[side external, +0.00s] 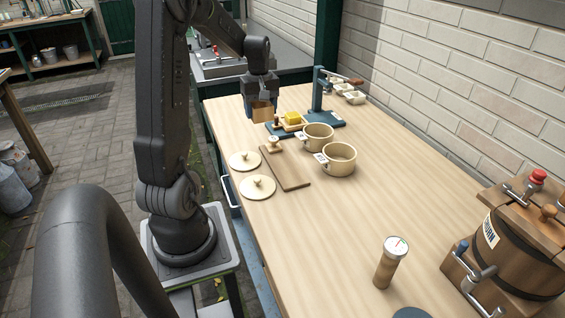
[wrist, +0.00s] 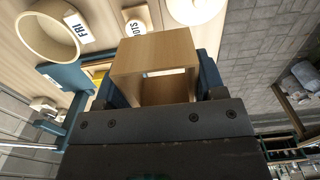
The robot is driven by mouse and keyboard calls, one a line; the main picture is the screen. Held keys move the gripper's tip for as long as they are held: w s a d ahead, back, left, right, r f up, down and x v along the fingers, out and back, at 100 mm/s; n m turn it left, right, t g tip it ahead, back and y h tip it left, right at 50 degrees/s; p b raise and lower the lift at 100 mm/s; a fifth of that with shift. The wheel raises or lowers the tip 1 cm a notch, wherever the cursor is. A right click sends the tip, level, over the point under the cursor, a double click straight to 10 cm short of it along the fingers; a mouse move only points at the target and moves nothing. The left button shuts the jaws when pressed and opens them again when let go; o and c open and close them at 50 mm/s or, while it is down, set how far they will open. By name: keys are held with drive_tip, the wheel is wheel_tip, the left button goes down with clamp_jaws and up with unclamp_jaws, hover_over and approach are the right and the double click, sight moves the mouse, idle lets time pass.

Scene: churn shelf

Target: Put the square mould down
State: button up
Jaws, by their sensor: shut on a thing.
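My gripper (side external: 262,98) is shut on the square mould (side external: 263,111), a small open wooden box frame. It holds the mould at the far left part of the table, near a blue tray; I cannot tell whether the mould touches the table. In the wrist view the mould (wrist: 158,62) fills the middle between my gripper's fingers (wrist: 160,85), and its hollow inside shows.
Right of the mould is a yellow block (side external: 292,118) on a wooden piece. A blue press stand (side external: 318,95) rises behind. Two labelled pots (side external: 339,160), a wooden board (side external: 287,168) and two round lids (side external: 257,187) stand nearer. The table's middle right is clear.

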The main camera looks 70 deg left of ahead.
drive_tip(key=s+d+f, duration=0.1)
drive_tip(key=s+d, duration=0.5)
hover_over(290, 174)
wheel_tip(290, 174, down, 7)
drive_tip(key=shift+f, duration=2.15)
drive_tip(key=o, duration=0.8)
drive_tip(key=shift+f, duration=0.15)
drive_tip(key=shift+c, duration=0.2)
